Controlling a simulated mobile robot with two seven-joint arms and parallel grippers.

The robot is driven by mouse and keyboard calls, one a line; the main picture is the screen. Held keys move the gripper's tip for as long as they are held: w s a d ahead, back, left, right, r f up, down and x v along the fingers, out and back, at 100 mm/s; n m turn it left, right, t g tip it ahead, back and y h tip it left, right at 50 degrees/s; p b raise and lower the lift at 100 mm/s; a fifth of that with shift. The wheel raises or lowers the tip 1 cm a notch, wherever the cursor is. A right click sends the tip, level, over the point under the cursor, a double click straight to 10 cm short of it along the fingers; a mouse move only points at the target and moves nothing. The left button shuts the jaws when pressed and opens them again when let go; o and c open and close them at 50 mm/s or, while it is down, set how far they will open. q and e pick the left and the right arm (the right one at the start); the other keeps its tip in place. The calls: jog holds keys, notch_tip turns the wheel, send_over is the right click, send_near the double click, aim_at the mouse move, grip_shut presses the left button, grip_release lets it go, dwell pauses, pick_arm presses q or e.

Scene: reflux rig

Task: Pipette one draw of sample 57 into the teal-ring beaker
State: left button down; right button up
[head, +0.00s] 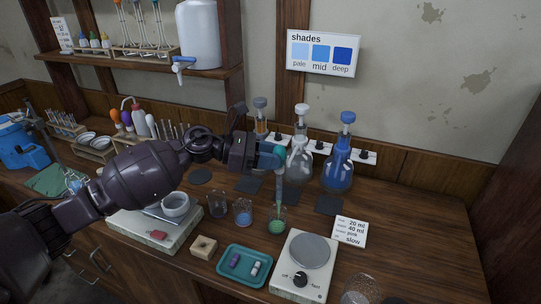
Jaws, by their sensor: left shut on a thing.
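My left gripper (268,155) comes in from the left and is shut on a pipette with a teal bulb (279,152). The pipette hangs upright, its pale stem (278,185) pointing down at a small glass beaker (277,226) with green in it. The tip is over or inside that beaker; I cannot tell which. To its left stand a beaker with blue liquid (243,212) and a clear glass beaker (218,204). I cannot make out the number 57 or clearly tell a teal ring on any vessel. My right gripper is not in view.
Behind the pipette stand several stoppered flasks, one with deep blue liquid (338,170).

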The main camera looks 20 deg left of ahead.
pick_arm(q)
notch_tip(320, 180, up, 4)
jog(key=shift+p, duration=0.9)
jog(key=c, duration=1.4)
grip_release()
